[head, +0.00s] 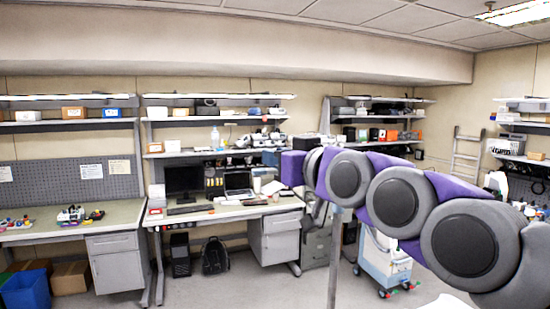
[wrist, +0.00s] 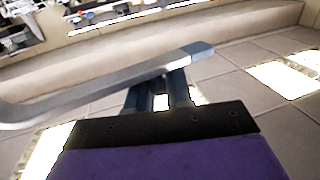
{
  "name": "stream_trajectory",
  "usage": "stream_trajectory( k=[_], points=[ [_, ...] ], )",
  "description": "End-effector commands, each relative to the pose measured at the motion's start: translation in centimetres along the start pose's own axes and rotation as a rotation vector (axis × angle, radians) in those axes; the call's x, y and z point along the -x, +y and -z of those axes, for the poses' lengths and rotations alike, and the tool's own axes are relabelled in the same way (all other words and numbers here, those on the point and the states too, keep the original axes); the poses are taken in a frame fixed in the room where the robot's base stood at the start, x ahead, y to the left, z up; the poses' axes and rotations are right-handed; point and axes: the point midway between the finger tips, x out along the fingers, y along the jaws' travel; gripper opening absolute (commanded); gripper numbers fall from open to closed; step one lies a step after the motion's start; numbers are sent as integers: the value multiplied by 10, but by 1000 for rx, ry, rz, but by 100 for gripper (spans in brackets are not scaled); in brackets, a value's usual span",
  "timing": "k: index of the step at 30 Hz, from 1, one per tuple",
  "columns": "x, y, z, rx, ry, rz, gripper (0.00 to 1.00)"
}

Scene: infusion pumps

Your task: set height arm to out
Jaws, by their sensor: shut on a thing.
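A light grey bar (wrist: 115,85), which looks like the height arm, crosses the wrist view from the left edge to a squared end right of the middle. It is tilted, with its right end higher, and bends at the far left. My gripper (wrist: 160,92) has two dark blue fingers reaching up to this bar. It is shut on the bar near its squared end, though a gap shows between the fingers below it. In the head view my purple and grey arm reaches in from the right, and the gripper and bar cannot be made out there.
A grey upright pole (head: 334,255) stands below my arm in the head view. A white and blue wheeled unit (head: 383,262) stands behind it. Desks with a laptop (head: 239,184) and a monitor (head: 183,180) line the wall. The floor at the front centre is clear.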

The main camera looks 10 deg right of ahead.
Motion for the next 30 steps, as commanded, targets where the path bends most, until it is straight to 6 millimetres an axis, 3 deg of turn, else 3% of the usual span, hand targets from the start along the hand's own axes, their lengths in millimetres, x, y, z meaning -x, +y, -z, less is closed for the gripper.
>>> stream_trajectory(
  k=[1, 2, 8, 14, 19, 30],
  points=[
    [2, 0, 0, 0, 0, 0, 0],
    [2, 0, 0, 0, 0, 0, 22],
    [-3, 0, -1, -1, -2, 0, 40],
    [-7, 2, -2, -2, -5, 0, 40],
    [3, 2, -1, -2, -2, -1, 40],
    [69, 4, -2, -3, 1, -2, 40]
  ],
)
